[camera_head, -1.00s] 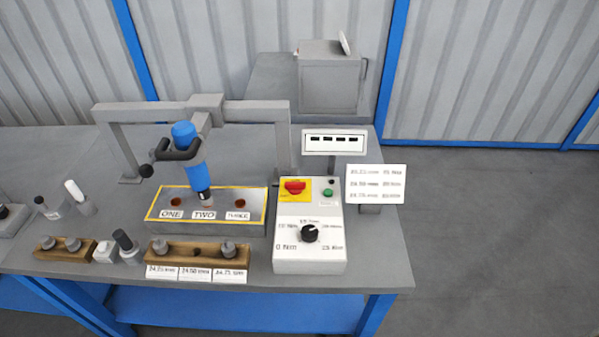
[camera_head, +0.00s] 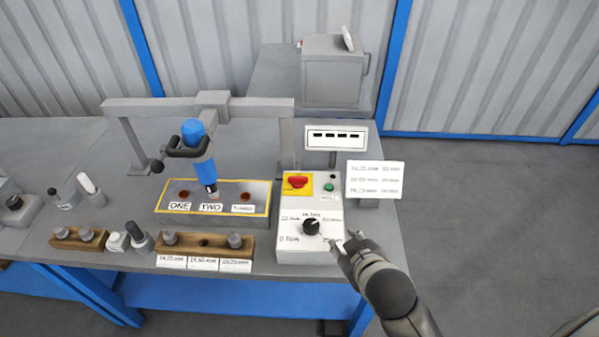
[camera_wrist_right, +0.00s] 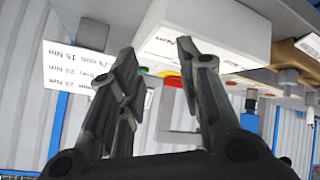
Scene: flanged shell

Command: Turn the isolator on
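The isolator is a red switch (camera_head: 298,181) on a yellow plate, on the top left of the white control box (camera_head: 290,247). Its red and yellow also show small between my fingers in the right wrist view (camera_wrist_right: 172,80). A green button (camera_head: 328,188) and a black dial (camera_head: 311,227) are on the same box. My right gripper (camera_head: 350,240) is at the box's lower right corner, with its fingers apart and nothing between them. In the right wrist view its two fingers (camera_wrist_right: 160,70) stand spread. My left gripper is not in view.
A blue tool (camera_head: 200,160) hangs from a grey frame over a yellow-edged tray (camera_head: 230,219). A white sign (camera_head: 375,180) stands right of the box. Wooden blocks with pegs (camera_head: 205,246) sit left of it. A grey box (camera_head: 331,75) stands behind.

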